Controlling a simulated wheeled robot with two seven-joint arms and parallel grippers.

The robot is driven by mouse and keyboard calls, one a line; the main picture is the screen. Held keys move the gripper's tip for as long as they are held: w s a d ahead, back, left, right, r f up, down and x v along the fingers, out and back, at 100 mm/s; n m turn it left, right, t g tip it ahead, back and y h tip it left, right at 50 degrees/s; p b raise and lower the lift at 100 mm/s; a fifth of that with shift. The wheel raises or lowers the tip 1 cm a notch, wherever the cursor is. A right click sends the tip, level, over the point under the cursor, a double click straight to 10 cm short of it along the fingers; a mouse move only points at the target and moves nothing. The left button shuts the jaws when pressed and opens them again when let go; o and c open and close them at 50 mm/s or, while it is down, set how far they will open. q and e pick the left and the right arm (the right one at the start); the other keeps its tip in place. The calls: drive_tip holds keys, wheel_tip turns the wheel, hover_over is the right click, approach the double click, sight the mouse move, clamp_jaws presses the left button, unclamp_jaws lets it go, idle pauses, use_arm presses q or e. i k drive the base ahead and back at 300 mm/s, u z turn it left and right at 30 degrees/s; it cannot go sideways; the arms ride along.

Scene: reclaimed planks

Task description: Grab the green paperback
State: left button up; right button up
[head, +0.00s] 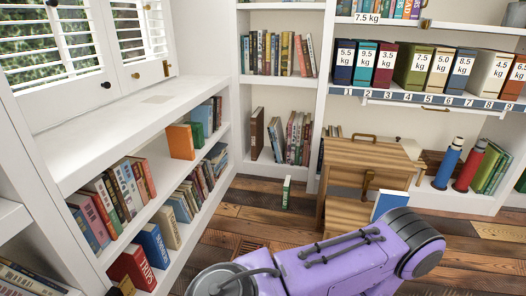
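A small green book (286,192) with a pale cover patch stands upright on the wooden floor, in front of the back bookcase. Another green book (202,115) stands on the left shelf unit, partly behind an orange book (181,141). Several green books (487,168) also lean at the right end of the back shelf. I cannot tell from the picture which one is the paperback. One of my arms, purple and grey, crosses the bottom of the view. Neither of my grippers shows.
A wooden cabinet (366,167) stands right of the floor book, with a blue book (388,205) by it. Blue and red bottles (449,163) stand farther right. Weight-labelled boxes (412,66) line a shelf above.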

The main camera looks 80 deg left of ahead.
sight(287, 184)
drive_tip(key=k, duration=0.2)
drive_tip(key=u, duration=1.6)
drive_tip(key=i, duration=1.65)
